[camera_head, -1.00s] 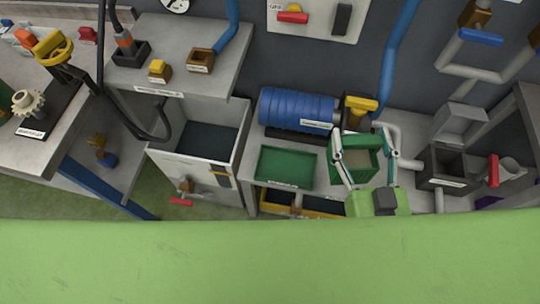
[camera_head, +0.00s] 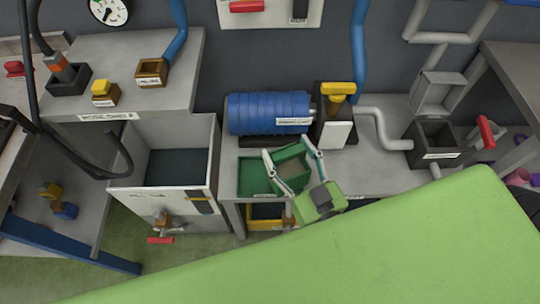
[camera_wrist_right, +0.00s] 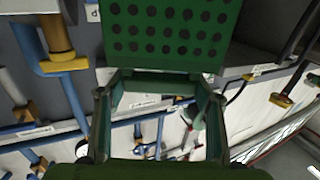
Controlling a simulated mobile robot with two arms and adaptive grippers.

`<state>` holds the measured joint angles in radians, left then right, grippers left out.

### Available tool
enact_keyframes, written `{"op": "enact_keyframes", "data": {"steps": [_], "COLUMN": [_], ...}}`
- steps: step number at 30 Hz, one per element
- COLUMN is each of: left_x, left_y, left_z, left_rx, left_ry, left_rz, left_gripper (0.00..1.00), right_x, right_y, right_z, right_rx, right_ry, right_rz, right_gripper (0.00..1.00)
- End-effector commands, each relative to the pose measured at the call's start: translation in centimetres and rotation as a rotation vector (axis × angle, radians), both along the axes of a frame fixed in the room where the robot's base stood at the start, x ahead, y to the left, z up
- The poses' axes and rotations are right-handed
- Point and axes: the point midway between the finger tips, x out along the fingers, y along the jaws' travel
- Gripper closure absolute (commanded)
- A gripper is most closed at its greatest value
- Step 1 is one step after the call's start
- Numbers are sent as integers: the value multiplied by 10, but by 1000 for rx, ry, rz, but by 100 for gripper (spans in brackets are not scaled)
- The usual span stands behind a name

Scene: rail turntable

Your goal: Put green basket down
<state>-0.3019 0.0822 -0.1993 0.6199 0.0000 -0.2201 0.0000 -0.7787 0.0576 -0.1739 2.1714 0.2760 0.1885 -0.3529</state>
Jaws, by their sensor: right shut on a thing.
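The green basket (camera_head: 291,168) is held by my right gripper (camera_head: 290,152) over the workbench. Its fingers are shut on the basket, one on either side. The basket is tilted in the picture and overlaps the right part of a green tray (camera_head: 252,177) on the bench. I cannot tell whether the basket touches the tray. In the right wrist view the basket's wall with rows of dark holes (camera_wrist_right: 172,32) fills the upper middle, beyond the fingers (camera_wrist_right: 160,97). My left gripper is not in view.
A blue ribbed cylinder (camera_head: 268,112) lies behind the tray. A yellow-handled valve (camera_head: 338,90) with a white plate stands behind to the right. An open grey bin (camera_head: 160,135) is at the left. A dark box (camera_head: 436,143) is at the right. Clear bench (camera_head: 380,170) lies between.

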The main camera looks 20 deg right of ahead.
Motion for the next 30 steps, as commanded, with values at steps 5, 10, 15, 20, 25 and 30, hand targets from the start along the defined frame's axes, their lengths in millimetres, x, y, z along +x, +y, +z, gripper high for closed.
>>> {"op": "enact_keyframes", "data": {"steps": [5,10,15,20,25,30], "left_x": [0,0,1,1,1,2], "left_y": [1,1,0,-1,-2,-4], "left_z": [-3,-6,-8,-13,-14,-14], "left_rx": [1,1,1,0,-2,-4], "left_ry": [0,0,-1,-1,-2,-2], "left_rz": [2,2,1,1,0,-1], "left_gripper": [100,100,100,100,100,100], "right_x": [34,53,60,63,63,63], "right_y": [13,20,23,25,24,24], "right_z": [-29,-53,-63,-87,-97,-97], "right_rx": [0,1,1,-1,-1,0], "right_ry": [-3,-2,-3,1,-3,-3], "right_rz": [0,-1,-1,1,-1,-1], "right_gripper": [85,85,85,85,85,85]}}
